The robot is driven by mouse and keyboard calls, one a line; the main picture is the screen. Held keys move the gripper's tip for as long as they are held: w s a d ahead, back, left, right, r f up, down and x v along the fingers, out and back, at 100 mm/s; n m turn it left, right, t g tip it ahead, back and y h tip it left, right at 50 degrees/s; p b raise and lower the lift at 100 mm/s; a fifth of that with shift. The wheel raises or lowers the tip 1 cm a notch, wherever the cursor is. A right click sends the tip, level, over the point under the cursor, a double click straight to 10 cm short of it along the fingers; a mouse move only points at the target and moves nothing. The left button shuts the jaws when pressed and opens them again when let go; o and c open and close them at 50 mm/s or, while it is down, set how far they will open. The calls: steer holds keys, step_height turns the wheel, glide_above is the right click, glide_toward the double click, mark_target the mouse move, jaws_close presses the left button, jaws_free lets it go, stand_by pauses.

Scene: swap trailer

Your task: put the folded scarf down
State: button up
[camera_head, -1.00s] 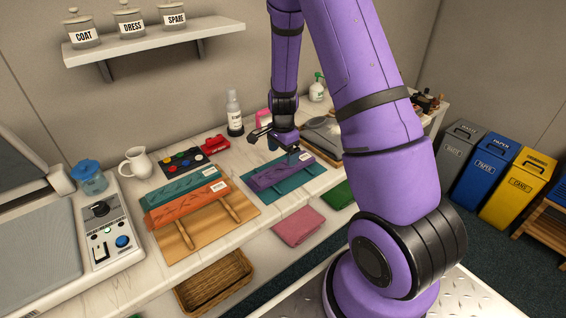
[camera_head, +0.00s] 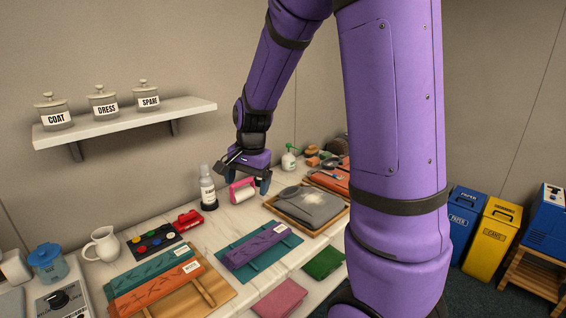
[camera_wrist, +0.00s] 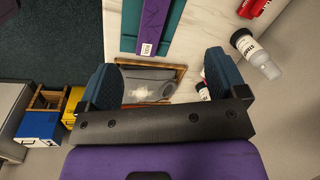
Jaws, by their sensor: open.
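A folded purple scarf (camera_head: 256,245) with a white label lies flat on a teal board (camera_head: 276,256) on the white counter. In the wrist view, the scarf (camera_wrist: 151,28) lies on the teal board (camera_wrist: 128,32) beyond the fingertips. My gripper (camera_head: 247,180) is raised above the counter, behind the scarf and clear of it. In the wrist view, my gripper (camera_wrist: 160,66) has its two fingers wide apart with nothing between them.
Orange (camera_head: 150,293) and teal (camera_head: 150,275) folded pieces lie on a tan board at the left.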

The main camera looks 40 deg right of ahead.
steer(key=s+a+r+n+t, duration=0.1)
steer(key=s+a+r+n, duration=0.2)
steer(key=s+r+n, duration=0.3)
steer(key=s+a+r+n+t, duration=0.2)
steer(key=s+a+r+n, duration=0.2)
steer(key=s+r, duration=0.6)
steer(key=s+n, duration=0.2)
steer(key=s, duration=0.4)
steer(key=shift+s+a+t+h, duration=0.2)
steer(key=shift+a+t+h, duration=0.1)
stand_by(0.8)
